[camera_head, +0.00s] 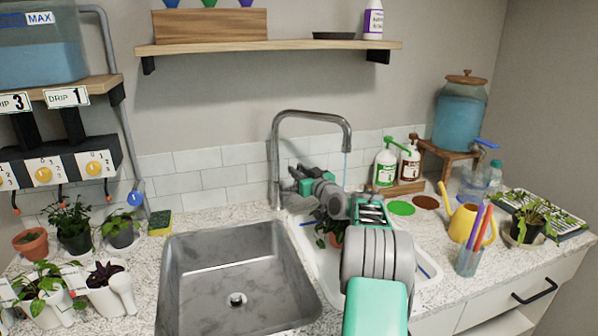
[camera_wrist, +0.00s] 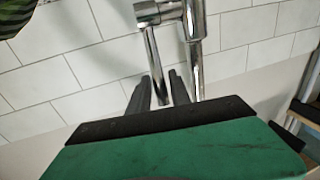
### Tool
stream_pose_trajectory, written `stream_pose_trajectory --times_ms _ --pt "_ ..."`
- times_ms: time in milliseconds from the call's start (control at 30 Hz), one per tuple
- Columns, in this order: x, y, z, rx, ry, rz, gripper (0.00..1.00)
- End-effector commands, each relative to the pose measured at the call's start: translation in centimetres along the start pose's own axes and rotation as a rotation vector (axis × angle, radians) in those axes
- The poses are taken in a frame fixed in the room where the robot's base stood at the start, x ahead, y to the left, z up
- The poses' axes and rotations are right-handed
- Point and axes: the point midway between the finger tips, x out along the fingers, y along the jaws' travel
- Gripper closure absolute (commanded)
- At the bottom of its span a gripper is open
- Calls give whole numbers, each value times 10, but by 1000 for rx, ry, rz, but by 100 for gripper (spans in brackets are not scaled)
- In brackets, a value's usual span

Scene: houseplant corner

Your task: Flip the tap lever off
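The chrome tap (camera_head: 276,165) stands behind the sink, its spout curving to the right. A thin bluish stream of water (camera_head: 346,168) falls from the spout toward the drainboard side. My gripper (camera_head: 291,184) is at the lower part of the tap's post, reaching in from the right. In the wrist view a slim chrome lever (camera_wrist: 153,58) hangs beside the tap's post (camera_wrist: 195,60). The dark fingers of my gripper (camera_wrist: 160,92) are apart, with the lever's lower end between them. I cannot tell whether they touch it. In the head view my gripper hides the lever.
The sink basin (camera_head: 235,280) is empty at the left. A potted plant (camera_head: 328,234) stands on the white drainboard (camera_head: 312,255), partly behind my arm. Soap bottles (camera_head: 386,165), a water dispenser (camera_head: 460,112) and a yellow watering can (camera_head: 463,224) stand right. A shelf (camera_head: 270,46) hangs above.

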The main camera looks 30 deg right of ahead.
Motion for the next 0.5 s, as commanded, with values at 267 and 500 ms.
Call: stream_pose_trajectory --times_ms 267,500 --pt "0 0 0 0 0 0 99" --pt "0 0 0 0 0 0 100"
